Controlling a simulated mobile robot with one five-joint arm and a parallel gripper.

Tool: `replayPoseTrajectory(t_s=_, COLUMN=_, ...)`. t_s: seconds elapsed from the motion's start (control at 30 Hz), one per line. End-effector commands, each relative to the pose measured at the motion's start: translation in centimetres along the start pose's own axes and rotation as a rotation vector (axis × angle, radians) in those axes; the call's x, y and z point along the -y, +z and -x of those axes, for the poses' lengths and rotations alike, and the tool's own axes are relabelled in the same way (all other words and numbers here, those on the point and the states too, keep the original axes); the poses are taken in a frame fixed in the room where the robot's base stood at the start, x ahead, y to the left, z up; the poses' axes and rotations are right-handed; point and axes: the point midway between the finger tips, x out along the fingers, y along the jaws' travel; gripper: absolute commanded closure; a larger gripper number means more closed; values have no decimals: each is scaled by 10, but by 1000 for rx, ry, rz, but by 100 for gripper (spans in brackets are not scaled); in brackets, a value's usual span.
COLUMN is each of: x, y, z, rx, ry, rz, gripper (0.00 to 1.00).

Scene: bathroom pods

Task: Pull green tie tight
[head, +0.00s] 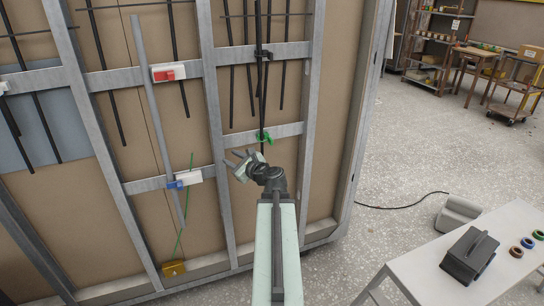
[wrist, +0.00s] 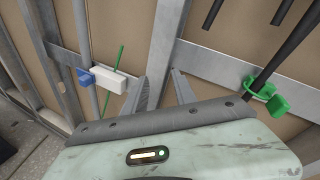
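The green tie (head: 264,137) is around the black cables at the middle cross rail of the wall frame, just above and right of my gripper (head: 239,163) in the head view. In the wrist view the green tie (wrist: 262,92) shows as a ring around a dark cable with a green block on its right side. My gripper (wrist: 168,82) also shows there, its two fingers apart with nothing between them. It is open, left of the tie and not touching it. Whether the ring sits snugly on the cables is hard to tell.
A white block with a blue part (head: 184,179) holds a grey pipe on the left, with a thin green rod and a yellow tag (head: 173,268) below. A red and white clip (head: 168,73) sits higher. A white bench (head: 450,250) stands right; the floor between is mostly clear.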

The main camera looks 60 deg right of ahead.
Motion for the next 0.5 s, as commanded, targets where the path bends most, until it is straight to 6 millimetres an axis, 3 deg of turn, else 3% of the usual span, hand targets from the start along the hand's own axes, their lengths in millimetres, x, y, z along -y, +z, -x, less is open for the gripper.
replayPoseTrajectory(t_s=0.03, x=41, y=-29, z=21, rx=12, ry=-111, rz=-131, gripper=67)
replayPoseTrajectory(t_s=0.1, x=85, y=-47, z=47, rx=40, ry=-228, rz=-283, gripper=67)
replayPoseTrajectory(t_s=0.2, x=122, y=-62, z=73, rx=73, ry=-328, rz=-413, gripper=67)
replayPoseTrajectory(t_s=0.33, x=137, y=-67, z=85, rx=90, ry=-367, rz=-468, gripper=67)
replayPoseTrajectory(t_s=0.5, x=140, y=-66, z=79, rx=90, ry=-366, rz=-467, gripper=67)
